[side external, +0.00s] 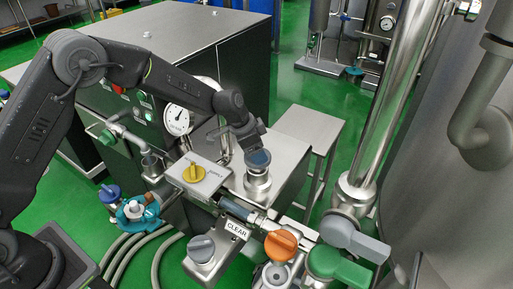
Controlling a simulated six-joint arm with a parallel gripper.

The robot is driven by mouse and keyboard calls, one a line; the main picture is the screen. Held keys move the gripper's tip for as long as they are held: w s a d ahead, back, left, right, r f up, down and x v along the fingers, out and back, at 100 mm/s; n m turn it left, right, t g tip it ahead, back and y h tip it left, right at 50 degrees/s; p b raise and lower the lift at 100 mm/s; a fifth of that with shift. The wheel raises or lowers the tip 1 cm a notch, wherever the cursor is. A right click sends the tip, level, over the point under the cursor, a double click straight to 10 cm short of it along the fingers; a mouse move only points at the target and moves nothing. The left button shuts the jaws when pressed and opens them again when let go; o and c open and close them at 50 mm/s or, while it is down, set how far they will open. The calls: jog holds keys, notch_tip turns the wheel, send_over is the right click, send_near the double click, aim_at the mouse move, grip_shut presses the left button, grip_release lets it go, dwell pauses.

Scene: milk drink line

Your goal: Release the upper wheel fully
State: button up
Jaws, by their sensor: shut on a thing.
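The upper wheel (259,159) is a round blue-grey knob on top of a steel valve body (257,184), right of the middle. My gripper (254,148) comes down on it from above and is shut on it. The fingertips are small and dark in this view, so their exact hold on the rim is hard to tell. How far the wheel is turned cannot be told.
A yellow knob on a grey box (194,174) sits left of the wheel. A grey knob (202,247) stands lower, by a CLEAR label (236,230). Orange (281,245) and green (335,266) handles are at front right. A pressure gauge (177,120) is behind. A vertical steel pipe (397,95) rises at right.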

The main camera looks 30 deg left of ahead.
jog(key=shift+c, duration=0.9)
jog(key=n+y, duration=0.1)
jog(key=n, duration=0.2)
jog(key=n+t+y, duration=0.1)
jog(key=n, duration=0.2)
jog(key=shift+d+n, duration=0.1)
jog(key=shift+n, duration=0.2)
jog(key=n+y, duration=0.1)
jog(key=n, duration=0.2)
jog(key=shift+s+n+y, duration=0.1)
jog(key=shift+n+y, duration=0.2)
jog(key=shift+y, duration=0.1)
jog(key=n+y, duration=0.1)
jog(key=n, duration=0.2)
jog(key=shift+d+f+n, duration=0.1)
jog(key=shift+n, duration=0.3)
jog(key=n+g+y, duration=0.1)
jog(key=n, duration=0.2)
jog(key=n+y, duration=0.1)
jog(key=n, duration=0.2)
jog(key=shift+g, duration=0.4)
jog(key=n+g, duration=0.1)
jog(key=n, duration=0.2)
jog(key=n+g, duration=0.1)
jog(key=n, duration=0.2)
jog(key=shift+d+n+y, duration=0.1)
jog(key=shift+n+y, duration=0.3)
jog(key=shift+g, duration=0.3)
